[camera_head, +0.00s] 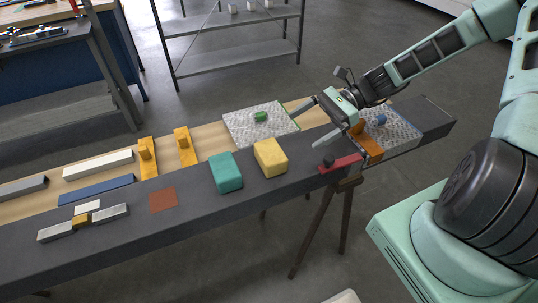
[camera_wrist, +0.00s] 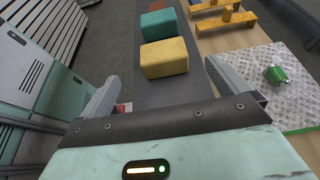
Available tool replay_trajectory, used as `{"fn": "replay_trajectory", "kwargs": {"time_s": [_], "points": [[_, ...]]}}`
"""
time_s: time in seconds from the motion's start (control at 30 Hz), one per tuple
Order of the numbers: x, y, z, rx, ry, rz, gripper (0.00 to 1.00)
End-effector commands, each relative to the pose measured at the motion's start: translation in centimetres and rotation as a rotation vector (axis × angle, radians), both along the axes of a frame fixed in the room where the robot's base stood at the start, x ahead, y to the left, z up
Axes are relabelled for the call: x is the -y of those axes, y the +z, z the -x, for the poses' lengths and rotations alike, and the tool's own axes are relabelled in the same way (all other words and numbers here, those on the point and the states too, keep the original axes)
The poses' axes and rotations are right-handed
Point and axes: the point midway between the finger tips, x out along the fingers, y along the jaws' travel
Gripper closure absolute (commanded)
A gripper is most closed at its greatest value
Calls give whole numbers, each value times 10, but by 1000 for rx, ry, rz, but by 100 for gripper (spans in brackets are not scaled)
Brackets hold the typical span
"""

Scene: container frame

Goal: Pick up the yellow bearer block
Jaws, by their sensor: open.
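The yellow bearer block (camera_head: 270,157) is a chunky block with bevelled edges, resting on the dark grey beam near the middle of the bench. It also shows in the wrist view (camera_wrist: 165,58), ahead of and between the finger lines. My gripper (camera_head: 315,123) is open and empty, above the bench to the right of the yellow block and apart from it. In the wrist view its two fingers (camera_wrist: 161,72) are spread wide. A teal block (camera_head: 226,172) of similar shape sits just left of the yellow one, with a small gap between them.
Another plate (camera_head: 401,131) with a blue item, orange pieces and a red bar (camera_head: 340,163) lie near my gripper. Orange brackets (camera_head: 185,149) stand to the left. Beam surface around a brown patch (camera_head: 163,200) is clear.

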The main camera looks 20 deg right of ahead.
Motion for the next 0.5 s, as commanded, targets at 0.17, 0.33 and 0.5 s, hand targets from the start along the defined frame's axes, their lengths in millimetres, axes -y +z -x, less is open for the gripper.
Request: {"fn": "replay_trajectory", "kwargs": {"time_s": [0.17, 0.33, 0.5], "points": [[-32, -11, 1, -2, 5, -4, 0], [-46, -18, 0, 0, 2, -1, 0], [-56, -24, 0, -1, 3, -3, 0]]}}
